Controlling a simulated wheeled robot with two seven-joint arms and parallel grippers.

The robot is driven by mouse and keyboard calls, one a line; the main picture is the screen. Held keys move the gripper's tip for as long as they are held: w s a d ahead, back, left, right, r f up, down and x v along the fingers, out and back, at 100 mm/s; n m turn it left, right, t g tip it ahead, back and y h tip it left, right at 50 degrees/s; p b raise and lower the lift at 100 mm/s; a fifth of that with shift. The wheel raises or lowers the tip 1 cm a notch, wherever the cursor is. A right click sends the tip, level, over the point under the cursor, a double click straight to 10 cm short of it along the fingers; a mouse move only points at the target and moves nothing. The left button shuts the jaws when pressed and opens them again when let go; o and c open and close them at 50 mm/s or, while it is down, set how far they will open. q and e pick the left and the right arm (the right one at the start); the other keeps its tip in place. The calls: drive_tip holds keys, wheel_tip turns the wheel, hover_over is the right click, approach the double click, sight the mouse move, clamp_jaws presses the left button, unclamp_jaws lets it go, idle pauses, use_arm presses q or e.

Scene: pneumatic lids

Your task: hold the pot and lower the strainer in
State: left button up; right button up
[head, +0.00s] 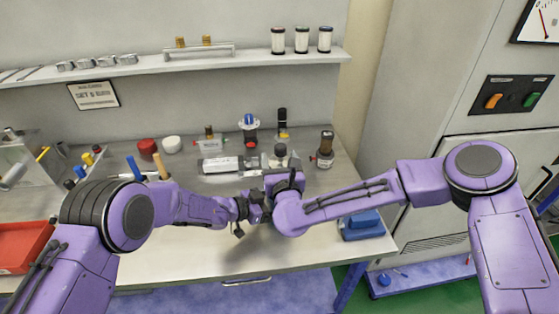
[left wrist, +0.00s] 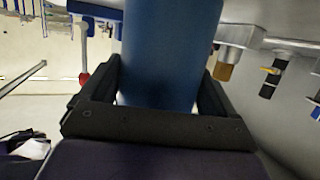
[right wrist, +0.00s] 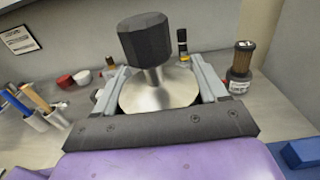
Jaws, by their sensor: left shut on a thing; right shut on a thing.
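My left gripper (head: 256,204) and right gripper (head: 284,180) are close together above the middle of the bench. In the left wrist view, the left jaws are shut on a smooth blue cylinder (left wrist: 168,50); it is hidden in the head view. In the right wrist view, the right jaws are shut on a round metal piece (right wrist: 182,96) with a short stem and a black faceted knob (right wrist: 144,38). The knob also shows in the head view (head: 280,149). I cannot tell for certain which held part is pot or strainer, or whether they touch.
Behind the grippers stand a blue-topped part (head: 248,122), a black-and-yellow bottle (head: 282,120) and a brown filter (head: 325,149). A blue block (head: 362,225) lies at right and a red tray (head: 22,246) at left. The bench's front middle (head: 190,248) is clear.

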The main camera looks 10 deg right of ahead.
drive_tip(key=shift+f, duration=0.1)
drive_tip(key=shift+f, duration=3.1)
drive_tip(key=o, duration=1.2)
drive_tip(key=shift+f, duration=0.1)
drive_tip(key=shift+s+a+f, duration=0.1)
drive_tip(key=shift+f, duration=0.05)
drive_tip(key=s, duration=1.1)
drive_tip(key=shift+s+r, duration=0.25)
drive_tip(key=shift+s, duration=0.15)
